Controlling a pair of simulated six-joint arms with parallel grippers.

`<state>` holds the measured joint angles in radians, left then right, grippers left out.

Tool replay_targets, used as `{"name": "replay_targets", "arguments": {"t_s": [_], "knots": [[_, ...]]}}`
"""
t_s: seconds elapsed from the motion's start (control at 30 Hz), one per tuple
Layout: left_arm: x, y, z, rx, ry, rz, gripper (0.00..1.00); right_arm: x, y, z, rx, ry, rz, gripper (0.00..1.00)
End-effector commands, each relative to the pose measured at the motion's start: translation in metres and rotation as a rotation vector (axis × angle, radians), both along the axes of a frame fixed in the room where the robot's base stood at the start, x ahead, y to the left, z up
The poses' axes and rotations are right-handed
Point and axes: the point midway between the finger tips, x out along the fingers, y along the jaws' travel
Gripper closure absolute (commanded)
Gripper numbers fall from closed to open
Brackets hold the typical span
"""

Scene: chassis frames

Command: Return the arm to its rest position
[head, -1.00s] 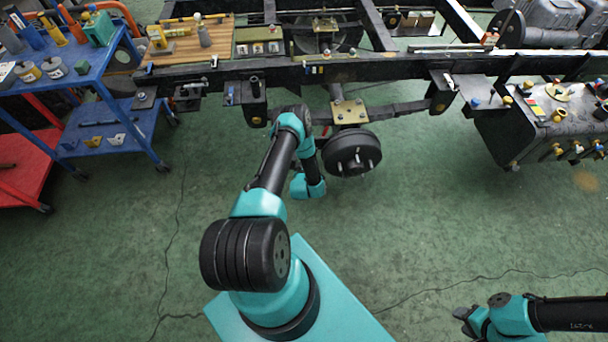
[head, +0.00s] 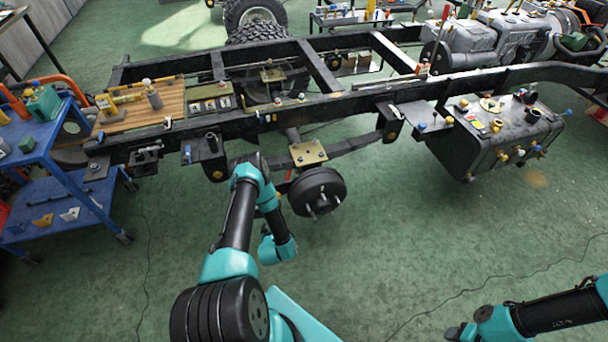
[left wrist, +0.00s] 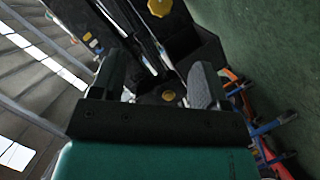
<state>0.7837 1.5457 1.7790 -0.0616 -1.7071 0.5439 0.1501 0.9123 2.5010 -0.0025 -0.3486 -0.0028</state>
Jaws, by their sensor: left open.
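My left arm (head: 238,215) rises from the bottom centre of the head view, bends beside the chassis frame, and its teal wrist part (head: 278,249) hangs down left of and below the wheel hub. Its fingers cannot be made out there. In the left wrist view my left gripper (left wrist: 158,82) is open, its two fingers well apart, with nothing held; dark chassis parts and a yellow knob (left wrist: 160,7) show beyond. My right gripper (head: 462,332) is low at the bottom right, partly cut off, over bare floor; its jaw state is unclear.
The black chassis frame (head: 340,100) crosses the view. The wheel hub (head: 317,192) is close right of my left wrist. A blue cart (head: 60,170) stands left, a black tank (head: 500,140) right. Green floor in front is clear except for cables.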

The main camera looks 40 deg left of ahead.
Motion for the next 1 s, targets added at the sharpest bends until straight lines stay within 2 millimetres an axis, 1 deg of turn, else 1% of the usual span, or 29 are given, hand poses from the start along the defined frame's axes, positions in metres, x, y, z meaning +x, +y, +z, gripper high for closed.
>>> {"name": "replay_targets", "arguments": {"t_s": [0.13, 0.27, 0.37, 0.43, 0.47, 0.5, 0.57, 0.6, 0.67, 0.7, 0.77, 0.8, 0.87, 0.9, 0.97, 1.0], "knots": [[0.003, -0.002, 0.001, -0.003, 0.007, -0.009, 0.31, 0.000, 0.000, 0.000, 0.000, 0.000, 0.000, 0.57], [0.016, -0.014, 0.010, -0.027, 0.059, -0.061, 0.31, 0.000, 0.000, 0.000, 0.000, 0.000, 0.000, 0.57], [0.034, -0.035, 0.023, -0.062, 0.142, -0.149, 0.31, 0.000, 0.000, 0.000, 0.000, 0.000, 0.000, 0.57], [0.046, -0.056, 0.035, -0.090, 0.221, -0.232, 0.31, 0.000, 0.000, 0.000, 0.000, 0.000, 0.000, 0.57], [0.051, -0.067, 0.041, -0.101, 0.258, -0.273, 0.31, 0.000, 0.000, 0.000, 0.000, 0.000, 0.000, 0.57], [0.056, -0.082, 0.050, -0.117, 0.310, -0.330, 0.31, 0.000, 0.000, 0.000, 0.000, 0.000, 0.000, 0.57], [0.060, -0.104, 0.064, -0.137, 0.387, -0.417, 0.31, 0.000, 0.000, 0.000, 0.000, 0.000, 0.000, 0.57], [0.061, -0.120, 0.073, -0.149, 0.439, -0.478, 0.31, 0.000, 0.000, 0.000, 0.000, 0.000, 0.000, 0.57], [0.059, -0.144, 0.089, -0.164, 0.514, -0.569, 0.31, 0.000, 0.000, 0.000, 0.000, 0.000, 0.000, 0.57], [0.057, -0.159, 0.099, -0.172, 0.565, -0.631, 0.31, 0.000, 0.000, 0.000, 0.000, 0.000, 0.000, 0.57], [0.050, -0.183, 0.116, -0.182, 0.640, -0.726, 0.31, 0.000, 0.000, 0.000, 0.000, 0.000, 0.000, 0.57], [0.043, -0.197, 0.128, -0.187, 0.689, -0.789, 0.31, 0.000, 0.000, 0.000, 0.000, 0.000, 0.000, 0.57], [0.031, -0.219, 0.146, -0.193, 0.764, -0.886, 0.31, 0.000, 0.000, 0.000, 0.000, 0.000, 0.000, 0.57], [0.021, -0.233, 0.158, -0.197, 0.814, -0.951, 0.31, 0.000, 0.000, 0.000, 0.000, 0.000, 0.000, 0.57], [0.004, -0.251, 0.177, -0.198, 0.886, -1.047, 0.31, 0.000, 0.000, 0.000, 0.000, 0.000, 0.000, 0.57], [-0.008, -0.262, 0.189, -0.200, 0.931, -1.108, 0.31, 0.000, 0.000, 0.000, 0.000, 0.000, 0.000, 0.57]]}}
